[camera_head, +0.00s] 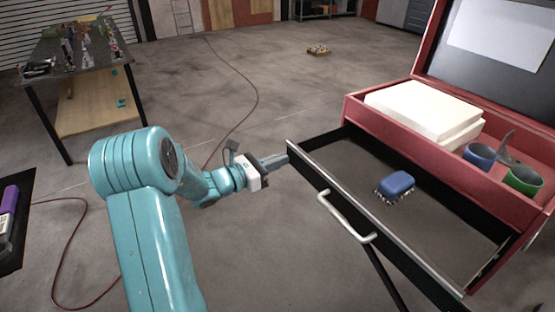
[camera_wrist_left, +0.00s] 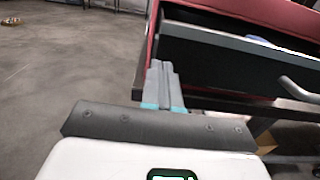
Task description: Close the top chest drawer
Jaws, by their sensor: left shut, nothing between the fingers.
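The red chest (camera_head: 352,108) stands at the right of the head view with its lid up. Its top drawer (camera_head: 322,165) is pulled out, and a white bar handle (camera_head: 345,218) is on its front. The drawer also shows in the left wrist view (camera_wrist_left: 225,62), with its handle (camera_wrist_left: 300,90) at the right edge. A blue brush (camera_head: 397,184) lies in the drawer. My left gripper (camera_head: 284,158) is shut and empty, beside the drawer's far left front corner. I cannot tell whether it touches. My right gripper is not in view.
White blocks (camera_head: 420,108), a blue cup (camera_head: 480,154) and a green cup (camera_head: 523,179) sit in the chest's upper tray. A workbench (camera_head: 80,68) stands at the back left. A red cable (camera_head: 250,85) crosses the floor. Open floor lies left of the chest.

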